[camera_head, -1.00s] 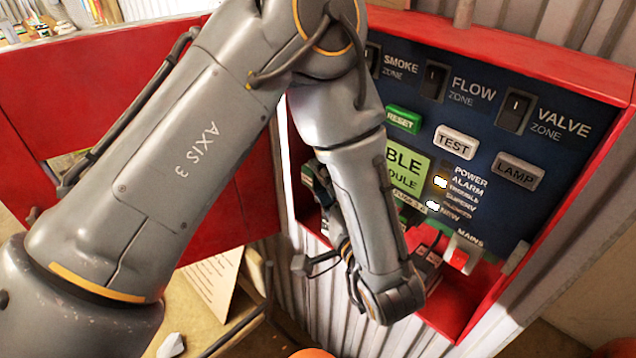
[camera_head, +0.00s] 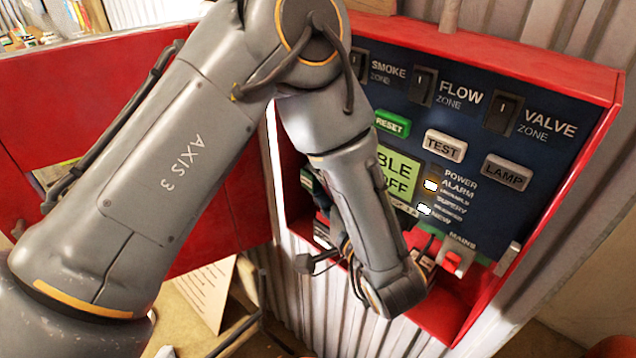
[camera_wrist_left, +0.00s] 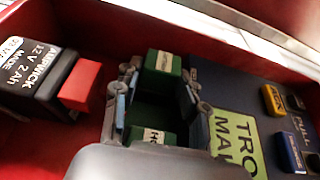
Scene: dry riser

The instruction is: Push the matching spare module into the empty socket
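My left arm crosses the head view and reaches into the red alarm panel (camera_head: 605,150), its forearm hiding most of the gripper. In the left wrist view my left gripper (camera_wrist_left: 157,95) has its fingers apart, one on each side of a dark gap. One green module (camera_wrist_left: 165,62) with a pale label sits beyond the gap. Another green module (camera_wrist_left: 150,135), its label partly hidden, sits nearer, between the fingers. I cannot tell whether the dark gap is the empty socket, and no contact with a module is clear. My right gripper is out of view.
A black battery (camera_wrist_left: 35,75) with a red end lies left of the fingers. The panel's green display (camera_wrist_left: 235,140) and coloured buttons are on the right. The mains switch (camera_head: 457,260) is below the status lamps. Red panel walls close in the space.

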